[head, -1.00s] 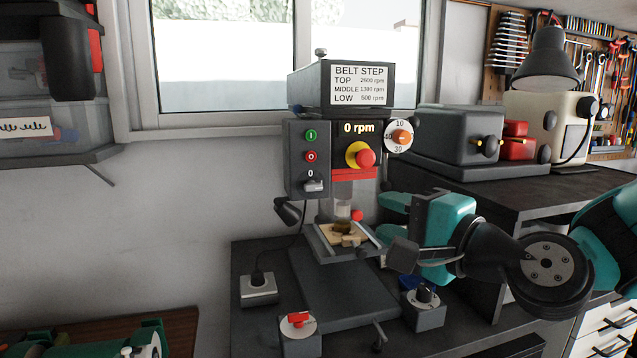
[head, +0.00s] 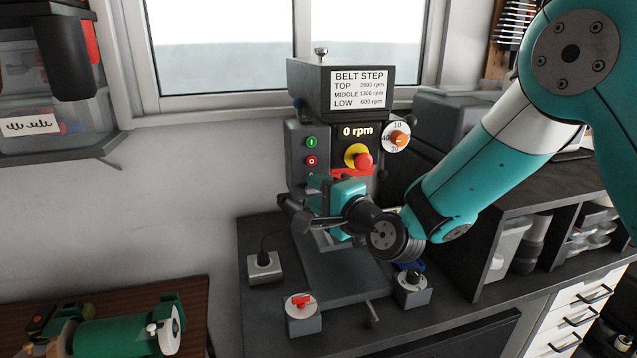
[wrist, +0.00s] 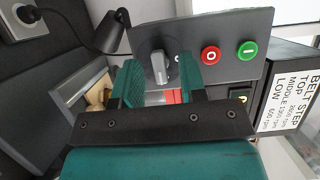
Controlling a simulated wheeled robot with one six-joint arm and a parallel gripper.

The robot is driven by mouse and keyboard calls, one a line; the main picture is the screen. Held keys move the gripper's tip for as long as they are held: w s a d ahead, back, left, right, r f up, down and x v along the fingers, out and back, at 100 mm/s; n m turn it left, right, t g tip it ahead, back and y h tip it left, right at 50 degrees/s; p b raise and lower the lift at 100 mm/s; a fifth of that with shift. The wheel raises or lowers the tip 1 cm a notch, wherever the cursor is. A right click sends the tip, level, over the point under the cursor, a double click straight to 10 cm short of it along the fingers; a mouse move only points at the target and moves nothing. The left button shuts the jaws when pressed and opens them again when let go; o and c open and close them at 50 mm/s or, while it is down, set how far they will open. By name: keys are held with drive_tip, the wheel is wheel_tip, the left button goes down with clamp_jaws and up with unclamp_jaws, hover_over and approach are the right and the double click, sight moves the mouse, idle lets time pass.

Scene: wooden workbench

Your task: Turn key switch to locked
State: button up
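The grey key switch (wrist: 159,67) is a small lever on a dark panel, next to a red O button (wrist: 210,55) and a green I button (wrist: 247,50). A "0" mark shows beside it. My gripper (head: 318,203) is in front of the drill press panel (head: 306,140) in the head view and hides the key switch there. In the wrist view my two teal fingers are spread apart, with the lever showing between them. I cannot tell whether the fingertips reach around it. Nothing is held.
A yellow and red stop knob (head: 360,158) and a numbered dial (head: 396,138) are close on the right. A black lamp (wrist: 111,32) is beside the panel. A box with a red handle (head: 301,303) and one with a black knob (head: 413,280) stand in front.

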drive_tip(key=shift+c, duration=0.2)
clamp_jaws()
